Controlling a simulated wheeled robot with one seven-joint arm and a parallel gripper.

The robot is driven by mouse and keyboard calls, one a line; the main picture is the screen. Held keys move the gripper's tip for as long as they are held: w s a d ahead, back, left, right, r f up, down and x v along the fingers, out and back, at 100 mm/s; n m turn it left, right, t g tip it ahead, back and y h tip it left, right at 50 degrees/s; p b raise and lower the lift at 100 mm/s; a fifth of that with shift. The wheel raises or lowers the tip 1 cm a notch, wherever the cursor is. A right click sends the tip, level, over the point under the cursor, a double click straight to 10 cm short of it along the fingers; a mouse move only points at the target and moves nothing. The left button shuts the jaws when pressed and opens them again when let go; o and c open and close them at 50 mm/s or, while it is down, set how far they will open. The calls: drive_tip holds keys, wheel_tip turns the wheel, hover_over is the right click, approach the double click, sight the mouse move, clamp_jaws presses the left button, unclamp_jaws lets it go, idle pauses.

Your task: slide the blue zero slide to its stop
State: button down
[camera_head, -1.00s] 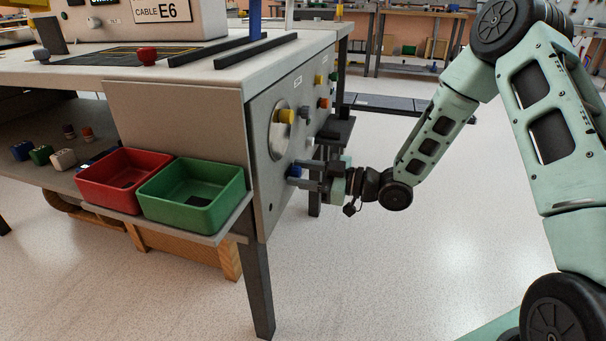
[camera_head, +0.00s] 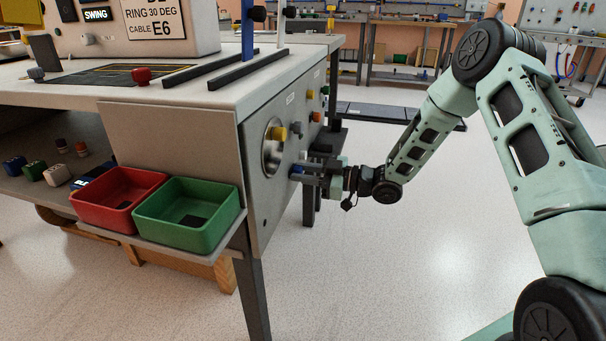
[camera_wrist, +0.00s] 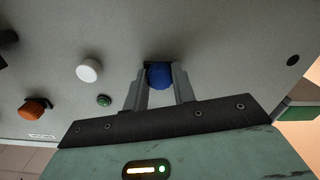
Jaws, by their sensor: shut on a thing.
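The blue zero slide (camera_head: 296,169) sits low on the grey side panel of the bench in the head view. In the wrist view the slide (camera_wrist: 159,76) shows as a round blue knob between two grey fingers. My gripper (camera_head: 304,174) is shut on it, with the fingers on both sides of the knob. The gripper also shows in the wrist view (camera_wrist: 159,88). The slide's track and its stop cannot be made out; the fingers hide part of the panel around the knob.
The panel (camera_head: 262,205) also carries a yellow knob (camera_head: 279,134) on a round dial and several small knobs. In the wrist view a white knob (camera_wrist: 89,70) and an orange knob (camera_wrist: 36,108) are left of the gripper. Red (camera_head: 120,200) and green (camera_head: 188,215) bins hang beside the panel.

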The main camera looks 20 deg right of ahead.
drive_tip(key=c, duration=1.1)
unclamp_jaws()
drive_tip(key=shift+w+d, duration=0.15)
drive_tip(key=shift+w, duration=0.05)
drive_tip(key=shift+c, duration=0.2)
drive_tip(key=p+v, duration=0.5)
drive_tip(key=v, duration=1.2)
drive_tip(key=shift+s+d, duration=0.15)
